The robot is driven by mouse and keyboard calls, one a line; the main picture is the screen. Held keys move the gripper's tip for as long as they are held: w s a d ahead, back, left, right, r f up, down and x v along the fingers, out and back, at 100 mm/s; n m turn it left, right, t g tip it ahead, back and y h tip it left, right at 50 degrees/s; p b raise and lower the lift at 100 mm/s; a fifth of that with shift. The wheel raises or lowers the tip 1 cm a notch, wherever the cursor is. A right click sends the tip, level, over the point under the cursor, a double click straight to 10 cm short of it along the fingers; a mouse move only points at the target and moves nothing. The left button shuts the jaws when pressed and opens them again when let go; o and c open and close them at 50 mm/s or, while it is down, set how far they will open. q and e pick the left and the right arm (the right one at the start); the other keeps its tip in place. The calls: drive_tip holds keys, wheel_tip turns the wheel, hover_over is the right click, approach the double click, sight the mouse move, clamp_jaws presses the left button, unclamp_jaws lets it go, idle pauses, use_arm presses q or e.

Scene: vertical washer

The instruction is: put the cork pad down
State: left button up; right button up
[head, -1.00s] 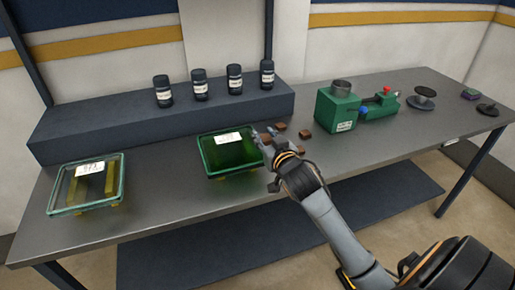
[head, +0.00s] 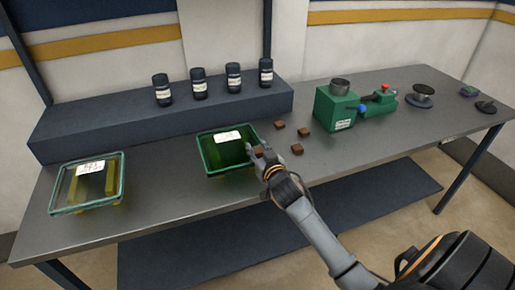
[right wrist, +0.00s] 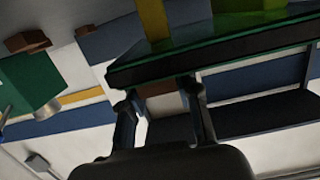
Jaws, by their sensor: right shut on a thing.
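Several small brown cork pads are in the head view. Three lie loose on the grey table: one at the back (head: 280,124), one at the right (head: 304,132) and one nearer the front (head: 297,149). My right gripper (head: 262,156) is at the right edge of the green glass tray (head: 204,158), shut on another brown pad (head: 258,150). In the right wrist view a brownish patch (right wrist: 158,88) shows between the fingers, just below the tray's dark edge (right wrist: 240,48). Whether the held pad touches the tray is unclear. My left gripper is out of view.
A clear glass tray (head: 57,208) stands on yellowish supports at the left. Several dark labelled bottles (head: 198,84) stand on a raised shelf (head: 110,126). A green machine (head: 338,108) stands right of the loose pads. The table's front right is clear.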

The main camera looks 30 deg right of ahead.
drive_tip(key=o, duration=0.7)
drive_tip(key=shift+r, duration=0.2)
drive_tip(key=shift+s+f, duration=0.15)
drive_tip(key=shift+s, duration=0.15)
drive_tip(key=b+v, duration=0.1)
drive_tip(key=v, duration=1)
drive_tip(key=shift+s+a+r, duration=0.1)
drive_tip(key=shift+s+r, duration=0.1)
drive_tip(key=shift+r, duration=0.05)
